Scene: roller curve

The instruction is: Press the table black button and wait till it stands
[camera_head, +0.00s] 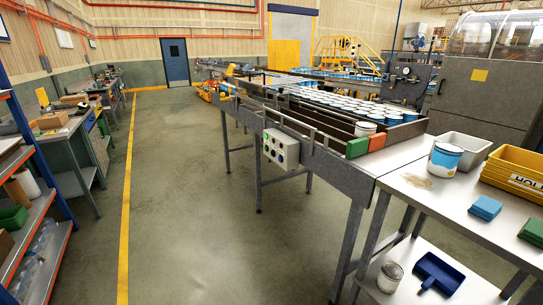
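A pale control box (280,149) is fixed to the near side of the conveyor frame, left of the steel table. Several small round buttons show on its face, some dark and one greenish. They are too small to tell for sure which one is the black button. The conveyor (330,125) carries rows of white-topped cans (338,104). One can (365,130) stands at its near end beside a green block (357,148) and an orange-red block (377,142). Neither of my grippers is in view.
The steel table (412,184) at right holds a blue-and-white tin (445,160), a grey bin (463,147), yellow crates (515,172) and folded cloths (486,207). A blue dustpan (438,272) lies on its lower shelf. Shelving stands at far left. The floor between is clear.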

